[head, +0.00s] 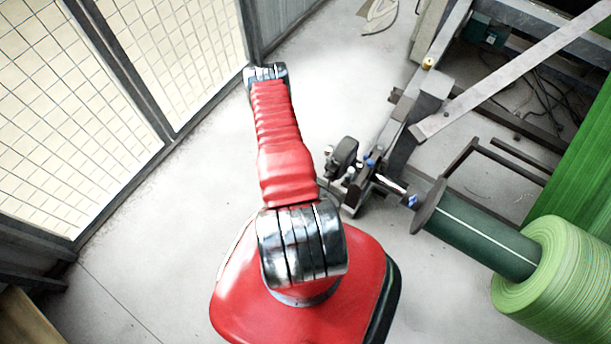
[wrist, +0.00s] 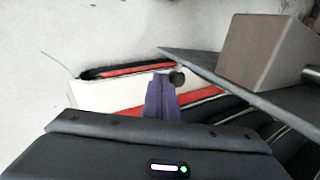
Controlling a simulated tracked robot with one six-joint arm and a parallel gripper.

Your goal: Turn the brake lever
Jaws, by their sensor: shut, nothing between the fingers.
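My gripper shows in the wrist view as two purplish fingers (wrist: 162,98) closed together with nothing between them. A small black round knob (wrist: 177,77) appears right beside the fingertips; I cannot tell if they touch or if it belongs to the brake lever. In the head view, my red arm covers much of the middle, and I cannot pick out the fingers clearly. A dark cluster of parts stands right of the arm, at the end of the roll stand. I cannot identify the brake lever with certainty there.
A dark green core (head: 482,238) carries a light green roll (head: 560,268) at right, with a round flange (head: 428,206) at its end. A long flat grey bar (head: 520,75) slants above it. Mesh fence panels (head: 75,95) stand left. Bare floor (head: 150,240) lies between.

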